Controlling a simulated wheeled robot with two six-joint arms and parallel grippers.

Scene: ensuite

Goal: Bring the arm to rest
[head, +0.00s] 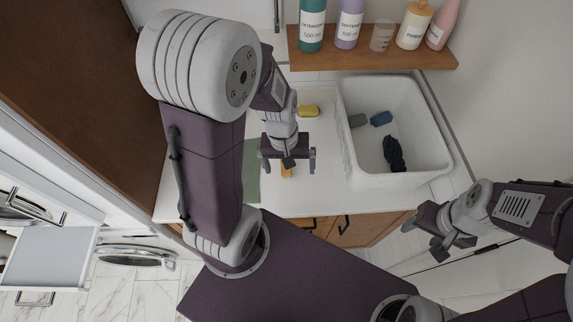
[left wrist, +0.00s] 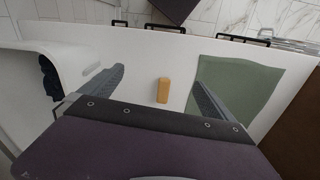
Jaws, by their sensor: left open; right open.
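My left arm reaches forward over the white counter, and its left gripper (head: 287,160) is open and empty. In the left wrist view the two dark fingers stand wide apart, with an orange block (left wrist: 163,90) on the counter seen between them. The same orange block shows partly below the gripper in the head view (head: 287,171). My right gripper (head: 440,236) is at the right, in front of the counter's right front corner, and holds nothing that I can see; its fingertips are small in view.
A white basin (head: 350,150) with dark and grey items stands right on the counter. A green cloth (left wrist: 238,92) lies near the left gripper. A yellow item (head: 308,111) lies behind it. A wooden shelf (head: 370,57) holds several bottles. A drawer (head: 50,255) is open at left.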

